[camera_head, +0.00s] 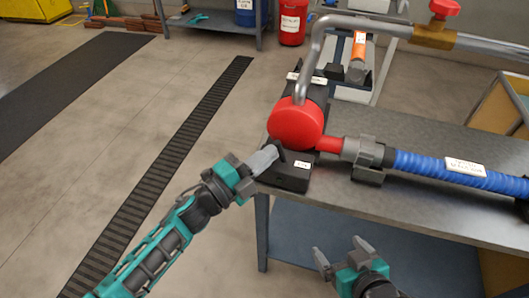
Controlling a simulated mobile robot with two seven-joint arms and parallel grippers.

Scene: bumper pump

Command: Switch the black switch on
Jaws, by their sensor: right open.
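A pump with a round red front (296,123) sits on the left end of the grey table (440,218). A black base block (287,176) with a small white label lies under its front. A small dark piece at the block's left end may be the black switch, but it is partly hidden and I cannot tell its position. My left gripper (268,156) has its grey fingers right at this piece; I cannot tell whether they touch it or are parted. My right gripper (336,246) is open and empty, in front of the table's front edge.
A blue hose (430,167) runs right from the pump's red outlet through a grey clamp. A metal pipe (317,50) rises above the pump, with a red-handled brass valve (437,28). The floor on the left is open.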

